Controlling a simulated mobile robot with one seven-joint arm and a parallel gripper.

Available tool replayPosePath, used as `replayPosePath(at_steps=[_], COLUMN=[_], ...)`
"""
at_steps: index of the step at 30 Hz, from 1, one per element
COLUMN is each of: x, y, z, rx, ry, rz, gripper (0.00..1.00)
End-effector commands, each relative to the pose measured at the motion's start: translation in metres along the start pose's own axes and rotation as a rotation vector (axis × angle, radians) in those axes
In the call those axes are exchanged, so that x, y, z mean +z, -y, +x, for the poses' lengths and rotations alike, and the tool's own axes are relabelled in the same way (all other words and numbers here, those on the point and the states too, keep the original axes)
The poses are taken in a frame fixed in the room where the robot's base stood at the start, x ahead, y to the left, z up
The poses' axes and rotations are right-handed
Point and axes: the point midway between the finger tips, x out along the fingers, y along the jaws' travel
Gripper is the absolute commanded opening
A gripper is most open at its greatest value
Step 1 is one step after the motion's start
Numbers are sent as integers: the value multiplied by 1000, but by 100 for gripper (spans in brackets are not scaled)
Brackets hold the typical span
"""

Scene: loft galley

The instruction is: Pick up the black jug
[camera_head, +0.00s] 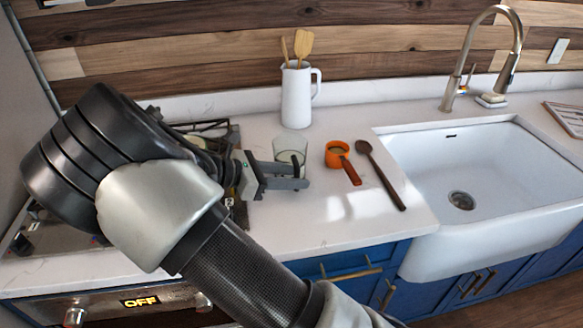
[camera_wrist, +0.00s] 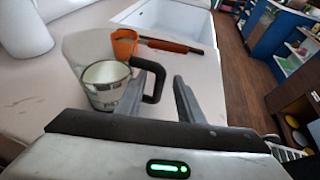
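The jug (camera_head: 290,147) has a pale see-through body and a black handle; no all-black jug shows. It stands upright on the white counter, left of an orange cup. In the wrist view the jug (camera_wrist: 104,92) is just ahead, with its black handle (camera_wrist: 154,78) facing the fingers. My gripper (camera_head: 290,177) is open and empty, with its fingertips low beside the jug on its near side. In the wrist view my gripper (camera_wrist: 163,95) has the handle around the gap between its fingertips. I cannot tell whether they touch. My fingers hide part of the jug's lower body.
The orange cup (camera_head: 338,154) with a long handle and a dark wooden spoon (camera_head: 381,174) lie right of the jug. A white pitcher (camera_head: 297,95) with wooden utensils stands behind. The white sink (camera_head: 470,165) is at right. The front counter is clear.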

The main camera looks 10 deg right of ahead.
Motion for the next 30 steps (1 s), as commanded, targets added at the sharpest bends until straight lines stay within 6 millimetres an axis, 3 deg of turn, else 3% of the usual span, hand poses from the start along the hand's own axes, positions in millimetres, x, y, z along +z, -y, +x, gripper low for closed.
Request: replayPosePath(at_steps=[12,20,26,30], x=[2,2,2,2], y=[0,-1,-1,-1], z=[50,52,52,52], rx=[-2,-1,-1,0], ry=[2,1,1,0], rz=[-1,0,0,0], gripper=[34,34,0,0])
